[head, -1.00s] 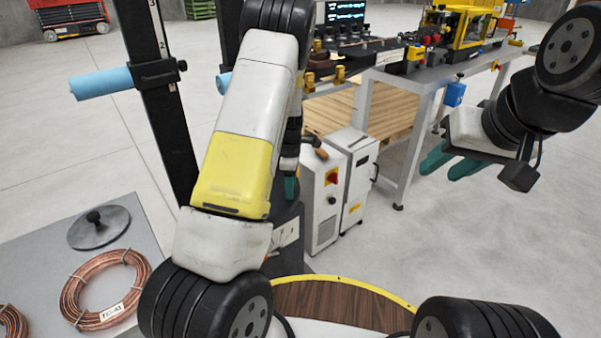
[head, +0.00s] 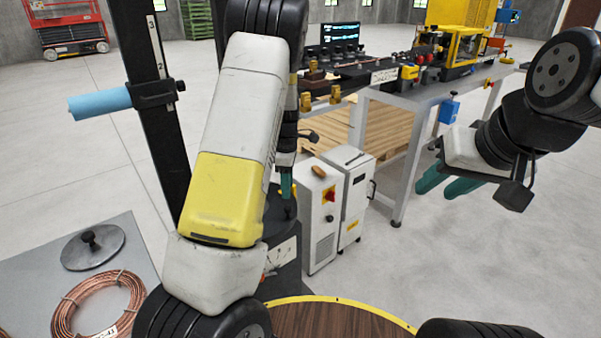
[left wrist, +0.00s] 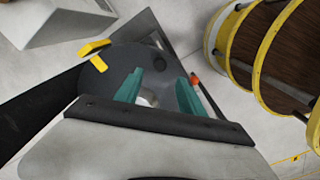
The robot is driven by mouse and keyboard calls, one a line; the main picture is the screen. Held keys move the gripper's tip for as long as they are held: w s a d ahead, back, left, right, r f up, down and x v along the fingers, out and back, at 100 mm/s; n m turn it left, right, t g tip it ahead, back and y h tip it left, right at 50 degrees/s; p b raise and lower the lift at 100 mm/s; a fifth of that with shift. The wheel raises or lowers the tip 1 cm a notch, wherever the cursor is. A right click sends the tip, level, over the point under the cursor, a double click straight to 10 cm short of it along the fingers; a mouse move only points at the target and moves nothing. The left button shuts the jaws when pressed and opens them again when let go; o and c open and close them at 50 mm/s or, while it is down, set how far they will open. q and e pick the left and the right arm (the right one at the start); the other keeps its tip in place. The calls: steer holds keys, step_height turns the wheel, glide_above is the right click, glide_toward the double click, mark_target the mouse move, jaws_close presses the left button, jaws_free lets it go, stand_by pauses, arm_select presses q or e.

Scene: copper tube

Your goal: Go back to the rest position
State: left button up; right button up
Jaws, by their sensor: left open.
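My left gripper (head: 286,190) hangs low behind my left arm in the head view, and only a teal finger shows there. In the left wrist view, its two teal fingers (left wrist: 160,92) stand apart with nothing between them, above a dark round base. My right gripper (head: 450,183) is at the right of the head view, in the air over open floor. Its two teal fingers show a gap and hold nothing visible.
A black post with a blue roll (head: 100,104) stands at left. A grey table (head: 40,265) carries a copper coil (head: 75,305) and a round lid (head: 93,248). A white cabinet (head: 322,225) stands near my left gripper. A workbench (head: 425,100) with machines is behind. Floor at right is clear.

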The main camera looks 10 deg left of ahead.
arm_select(q)
steer(key=s+d+r+m+t+h, duration=0.1)
steer(key=s+r+m, duration=0.45)
steer(key=r, duration=0.35)
steer(key=s+d+r+m+t+h, duration=0.15)
steer(key=s+r+m, duration=0.25)
steer(key=s+r, duration=0.4)
steer(key=s+r+m+t, duration=0.1)
steer(key=s+r+m, duration=0.1)
steer(key=s, duration=0.3)
steer(key=s+d+r+m+t, duration=0.1)
steer(key=s+r+m, duration=0.1)
steer(key=s+m, duration=0.2)
steer(key=s+r+m+t, duration=0.1)
steer(key=s+r+m, duration=0.2)
steer(key=s, duration=0.3)
steer(key=shift+s+d+m+t, duration=0.25)
steer(key=shift+m+t, duration=0.1)
steer(key=shift+m, duration=0.1)
